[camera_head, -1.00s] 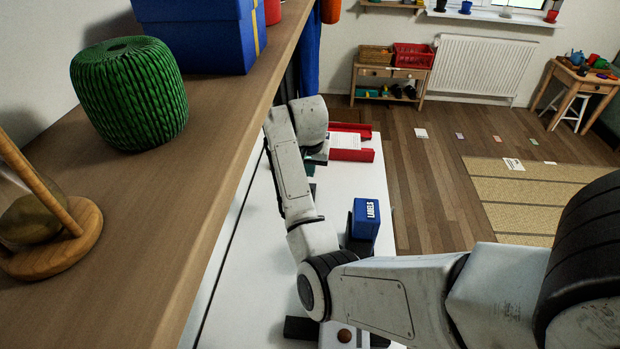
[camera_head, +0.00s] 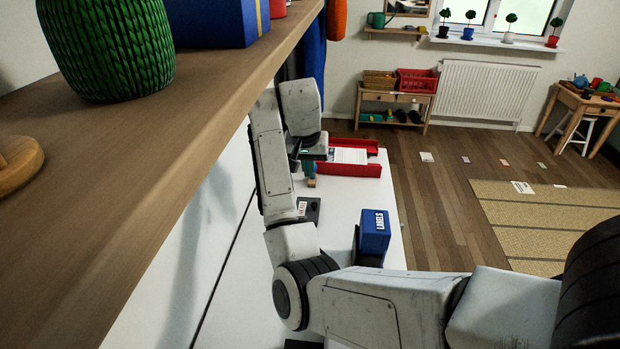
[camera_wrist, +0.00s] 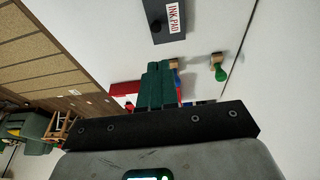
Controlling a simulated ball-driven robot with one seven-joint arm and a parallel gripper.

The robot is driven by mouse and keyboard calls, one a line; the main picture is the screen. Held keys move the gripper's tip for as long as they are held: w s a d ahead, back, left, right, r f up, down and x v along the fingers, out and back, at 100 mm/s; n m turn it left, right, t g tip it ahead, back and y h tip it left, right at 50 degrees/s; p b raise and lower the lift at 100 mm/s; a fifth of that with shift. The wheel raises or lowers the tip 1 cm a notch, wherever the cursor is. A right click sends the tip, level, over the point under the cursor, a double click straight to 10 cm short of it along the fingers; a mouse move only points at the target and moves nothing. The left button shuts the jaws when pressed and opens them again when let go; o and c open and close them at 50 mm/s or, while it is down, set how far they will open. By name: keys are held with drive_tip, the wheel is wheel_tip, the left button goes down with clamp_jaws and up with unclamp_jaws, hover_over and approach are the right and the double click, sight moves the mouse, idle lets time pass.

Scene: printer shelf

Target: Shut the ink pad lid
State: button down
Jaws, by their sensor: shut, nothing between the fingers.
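The ink pad (camera_head: 313,212) is a flat dark box on the white table, partly behind my arm in the head view. In the wrist view the ink pad (camera_wrist: 157,30) is cut by the top edge. Its white label and round black knob face up, and no inked surface shows. The lid looks flat, but part of it is hidden. My gripper (camera_wrist: 160,65) is shut and empty, its teal fingers apart from the pad, toward the red tray side. In the head view, my gripper (camera_head: 308,167) is small and partly hidden by my wrist.
A red tray (camera_head: 350,169) with paper lies beyond. A blue labels box (camera_head: 375,232) stands nearer. A wooden shelf (camera_head: 215,95) borders the left.

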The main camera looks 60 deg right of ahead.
approach(315, 205)
drive_tip(key=x, duration=0.3)
drive_tip(key=w+x, duration=0.1)
drive_tip(key=x, duration=0.1)
drive_tip(key=shift+d, duration=0.4)
drive_tip(key=shift+s+f, duration=0.1)
drive_tip(key=shift+f, duration=0.65)
drive_tip(key=shift+p, duration=0.3)
drive_tip(key=shift+s+d+f+p, duration=0.1)
drive_tip(key=shift+s+f+p, duration=0.1)
drive_tip(key=shift+f+p, duration=0.25)
drive_tip(key=shift+f+t, duration=0.2)
drive_tip(key=shift+t, duration=0.1)
drive_tip(key=shift+s, duration=0.1)
drive_tip(key=shift+r, duration=0.1)
